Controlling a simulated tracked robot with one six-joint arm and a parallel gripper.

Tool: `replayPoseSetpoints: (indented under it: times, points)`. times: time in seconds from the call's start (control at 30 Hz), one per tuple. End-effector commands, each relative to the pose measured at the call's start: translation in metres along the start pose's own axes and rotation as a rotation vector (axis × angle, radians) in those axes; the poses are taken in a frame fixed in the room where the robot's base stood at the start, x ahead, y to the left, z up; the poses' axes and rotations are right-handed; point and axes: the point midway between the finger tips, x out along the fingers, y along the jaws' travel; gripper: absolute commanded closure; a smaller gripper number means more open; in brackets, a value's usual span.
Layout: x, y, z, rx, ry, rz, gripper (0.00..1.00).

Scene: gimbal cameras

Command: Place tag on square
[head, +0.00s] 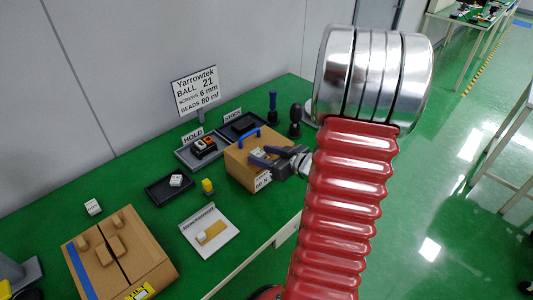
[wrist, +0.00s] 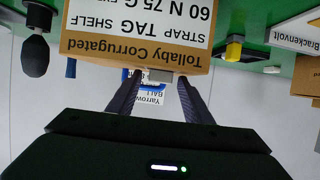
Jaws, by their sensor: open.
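A cardboard box (head: 238,166) with a blue strap on top stands near the table's right edge. Its printed front (wrist: 85,45) reads "STRAP TAG SHELF" and appears upside down in the wrist view. In the wrist view a small pale block (wrist: 160,76), possibly the tag, shows between my open fingertips (wrist: 158,80); contact is unclear. I cannot tell whether this is the square.
A small black tray (head: 159,194) holding a white cube and a yellow-topped object (head: 208,186) stand left of the box. Grey trays (head: 187,154) and dark upright tools (head: 295,118) are behind. A larger cardboard box (head: 150,255) is at front left. Green tabletop is clear between.

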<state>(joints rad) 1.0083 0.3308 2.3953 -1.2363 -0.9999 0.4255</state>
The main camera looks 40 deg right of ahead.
Motion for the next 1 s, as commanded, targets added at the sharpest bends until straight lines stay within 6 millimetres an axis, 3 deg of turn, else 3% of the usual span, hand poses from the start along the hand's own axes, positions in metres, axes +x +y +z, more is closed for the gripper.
replayPoseSetpoints:
  times: [0.27,1.0]
  points:
    - [-0.016,0.001,-0.002,0.001,0.001,0.003,0.54]
    - [-0.111,0.001,-0.003,-0.001,0.001,0.002,0.54]
